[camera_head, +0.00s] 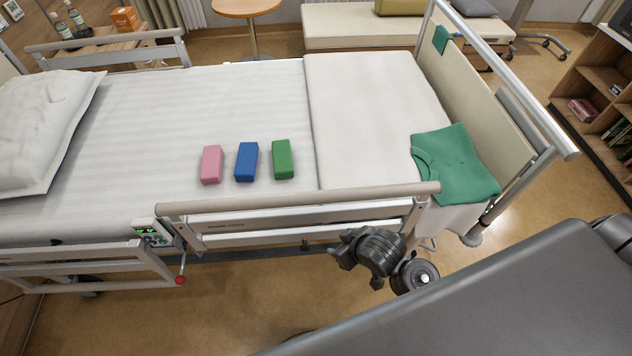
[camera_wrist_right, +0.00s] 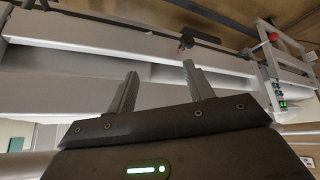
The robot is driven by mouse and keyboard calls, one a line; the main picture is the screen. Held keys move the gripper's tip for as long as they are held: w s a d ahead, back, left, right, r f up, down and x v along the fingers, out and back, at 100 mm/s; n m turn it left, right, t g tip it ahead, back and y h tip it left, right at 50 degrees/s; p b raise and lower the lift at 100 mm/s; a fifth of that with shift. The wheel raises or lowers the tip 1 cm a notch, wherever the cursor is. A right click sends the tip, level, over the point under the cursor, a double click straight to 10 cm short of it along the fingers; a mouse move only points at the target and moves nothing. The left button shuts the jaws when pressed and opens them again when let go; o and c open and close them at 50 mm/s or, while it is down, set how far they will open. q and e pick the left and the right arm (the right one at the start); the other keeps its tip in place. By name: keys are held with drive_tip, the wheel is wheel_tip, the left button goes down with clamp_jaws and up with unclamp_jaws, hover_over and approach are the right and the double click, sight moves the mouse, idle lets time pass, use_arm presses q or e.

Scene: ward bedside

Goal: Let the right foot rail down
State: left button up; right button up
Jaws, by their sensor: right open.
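The right foot rail (camera_head: 300,201) runs along the near side of the bed's foot half. It is up, its beige top bar standing above the mattress edge. Its pale bars fill much of the right wrist view (camera_wrist_right: 90,35). My right gripper (camera_head: 347,254) is beside the rail's lower part, near its foot end. In the wrist view its two fingers (camera_wrist_right: 160,70) are apart with nothing between them. A small dark part with an orange tip (camera_wrist_right: 186,41) shows beyond the fingers, under the rail. My left gripper is not in view.
A near head-end rail (camera_head: 75,255) sits lower, with a red knob (camera_head: 181,281) and a control panel (camera_head: 151,232) near the gap. Pink (camera_head: 211,164), blue (camera_head: 246,162) and green (camera_head: 283,159) blocks and a green garment (camera_head: 455,165) lie on the bed. Floor in front is clear.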

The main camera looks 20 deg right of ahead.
sight(316, 192)
drive_tip(key=w+a+r+n+g+y+p, duration=0.1)
drive_tip(key=w+a+r+n+y, duration=0.4)
drive_tip(key=a+r, duration=0.35)
drive_tip(key=w+a+r+n+y, duration=0.3)
drive_tip(key=w+a+r+n, duration=0.35)
drive_tip(key=r, duration=0.25)
drive_tip(key=d+g, duration=0.1)
drive_tip(key=d, duration=0.1)
drive_tip(key=d+g+h, duration=0.1)
drive_tip(key=d+g, duration=0.1)
drive_tip(key=d, duration=0.1)
drive_tip(key=d+n+g+h, duration=0.1)
drive_tip(key=d, duration=0.1)
drive_tip(key=shift+w+d+f, duration=0.35)
drive_tip(key=shift+d, duration=0.05)
drive_tip(key=d+r+m+g+h, duration=0.2)
drive_tip(key=d+r+h, duration=0.1)
drive_tip(key=d, duration=0.6)
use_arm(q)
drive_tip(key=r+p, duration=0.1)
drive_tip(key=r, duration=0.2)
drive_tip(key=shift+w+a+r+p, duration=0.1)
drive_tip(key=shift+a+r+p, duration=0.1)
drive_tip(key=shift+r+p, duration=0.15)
use_arm(e)
drive_tip(key=x, duration=1.1)
drive_tip(key=shift+s+a, duration=0.1)
drive_tip(key=shift+a, duration=0.2)
clamp_jaws()
